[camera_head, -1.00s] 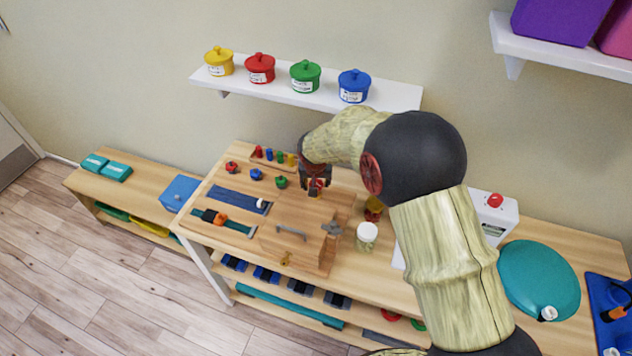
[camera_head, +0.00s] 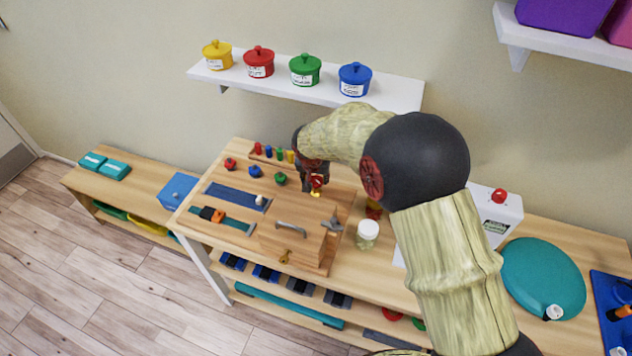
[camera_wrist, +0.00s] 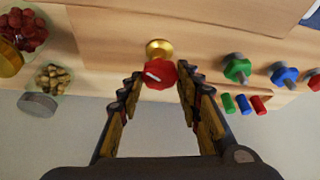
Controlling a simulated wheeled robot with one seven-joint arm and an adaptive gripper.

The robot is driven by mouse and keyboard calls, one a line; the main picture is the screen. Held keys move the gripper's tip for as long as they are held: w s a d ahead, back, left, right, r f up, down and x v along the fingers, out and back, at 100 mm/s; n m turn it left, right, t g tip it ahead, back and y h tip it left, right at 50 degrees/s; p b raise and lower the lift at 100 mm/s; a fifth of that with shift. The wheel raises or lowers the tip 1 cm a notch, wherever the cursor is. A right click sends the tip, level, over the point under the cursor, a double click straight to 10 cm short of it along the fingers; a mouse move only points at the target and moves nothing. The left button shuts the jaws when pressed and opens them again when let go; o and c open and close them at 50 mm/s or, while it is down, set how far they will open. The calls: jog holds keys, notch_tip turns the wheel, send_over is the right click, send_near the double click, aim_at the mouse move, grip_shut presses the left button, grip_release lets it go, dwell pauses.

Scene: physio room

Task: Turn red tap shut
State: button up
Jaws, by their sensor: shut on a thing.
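The red tap (camera_wrist: 160,74) is a small lobed red knob with a pale mark on its face. It sits on a round brass base (camera_wrist: 158,48) fixed to the wooden activity board. My gripper (camera_wrist: 161,76) has one finger on each side of the red tap, with the tips closed on it. In the head view, the red tap (camera_head: 317,180) shows at the end of my gripper (camera_head: 316,184), with the brass part (camera_head: 316,194) just below. The fingers partly hide the tap there.
The wooden board carries a lever handle (camera_head: 291,228) and a grey cross-shaped knob (camera_head: 332,224). A white-lidded jar (camera_head: 367,229) stands to the right. Blue (camera_head: 255,171) and green (camera_head: 280,178) knobs lie to the left. A shelf with coloured pots (camera_head: 305,70) hangs behind.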

jog(key=m+b, duration=0.1)
jog(key=m+h+b, duration=0.1)
jog(key=b, duration=0.1)
jog(key=shift+a+f, duration=0.15)
jog(key=shift+f, duration=0.15)
jog(key=m+h+b, duration=0.1)
jog(key=m+b, duration=0.1)
jog(key=m, duration=0.1)
jog(key=shift+r+g, duration=0.15)
jog(key=shift+g, duration=0.25)
jog(key=m, duration=0.2)
jog(key=shift+w+a+r+m+g+h, duration=0.1)
jog(key=shift+m+g+h, duration=0.2)
jog(key=shift+m, duration=0.1)
jog(key=shift+m+g+h, duration=0.4)
jog(key=shift+m+g, duration=0.1)
jog(key=shift+m, duration=1.1)
jog(key=o, duration=1.1)
jog(key=shift+o, duration=0.3)
jog(key=shift+r, duration=0.1)
jog(key=v, duration=1.2)
jog(key=shift+w, duration=0.15)
